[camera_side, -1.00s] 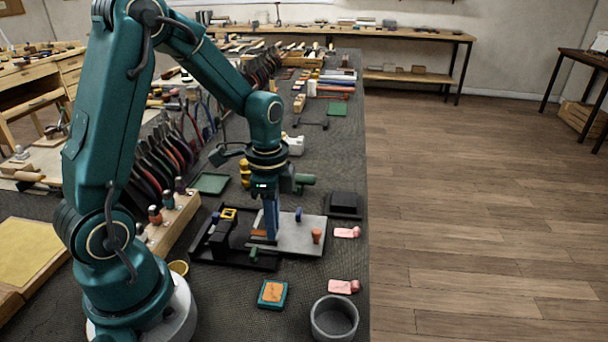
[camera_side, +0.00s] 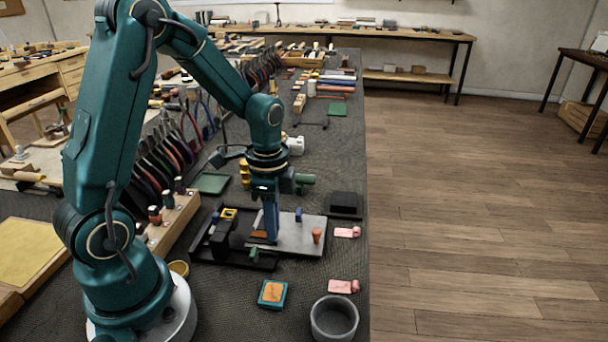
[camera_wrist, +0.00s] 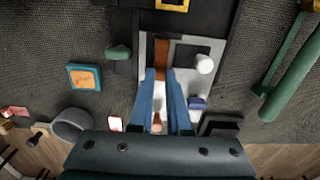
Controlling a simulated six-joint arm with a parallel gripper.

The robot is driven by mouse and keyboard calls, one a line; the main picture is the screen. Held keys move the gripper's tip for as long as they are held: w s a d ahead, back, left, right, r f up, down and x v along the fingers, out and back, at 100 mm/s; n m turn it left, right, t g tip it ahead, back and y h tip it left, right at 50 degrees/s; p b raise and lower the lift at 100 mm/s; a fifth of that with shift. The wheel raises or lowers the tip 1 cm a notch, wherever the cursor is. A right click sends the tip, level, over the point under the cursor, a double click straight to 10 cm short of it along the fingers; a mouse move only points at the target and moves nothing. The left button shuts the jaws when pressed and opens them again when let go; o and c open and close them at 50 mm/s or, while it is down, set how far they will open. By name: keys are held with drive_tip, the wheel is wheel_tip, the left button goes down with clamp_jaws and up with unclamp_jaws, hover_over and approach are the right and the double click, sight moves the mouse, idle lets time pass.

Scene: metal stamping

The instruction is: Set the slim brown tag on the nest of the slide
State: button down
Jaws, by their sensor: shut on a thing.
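The slim brown tag (camera_wrist: 161,55) is held between the fingertips of my gripper (camera_wrist: 162,76) in the wrist view, sticking out beyond them over the grey plate of the slide (camera_wrist: 150,52). In the side view, my gripper (camera_side: 272,240) points down at the left part of the slide's plate (camera_side: 297,242), with part of the brown tag (camera_side: 258,234) showing left of the fingers. A dark square area (camera_wrist: 187,53) lies beside the tag on the plate. I cannot tell which area is the nest, or whether the tag touches it.
A white post (camera_wrist: 204,64), a blue knob (camera_side: 298,214) and an orange knob (camera_side: 316,235) stand on the plate. A black fixture (camera_side: 219,236) with a yellow frame (camera_side: 228,214) is to the left. Pink tags (camera_side: 344,286), an orange-topped pad (camera_side: 272,293) and a grey bowl (camera_side: 334,318) lie nearer.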

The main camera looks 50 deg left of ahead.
drive_tip(key=shift+f, duration=0.2)
idle(0.4)
drive_tip(key=c, duration=0.8)
unclamp_jaws()
drive_tip(key=shift+t, duration=0.3)
drive_tip(key=r, duration=0.6)
drive_tip(key=shift+w+d+r, duration=0.25)
drive_tip(key=shift+d+r, duration=0.05)
drive_tip(key=s+d+r+n+t, duration=0.5)
drive_tip(key=s+d+r+n, duration=0.1)
drive_tip(key=s+n, duration=0.3)
drive_tip(key=shift+s+d+r, duration=0.15)
drive_tip(key=shift+d+r, duration=0.25)
drive_tip(key=shift+r, duration=0.1)
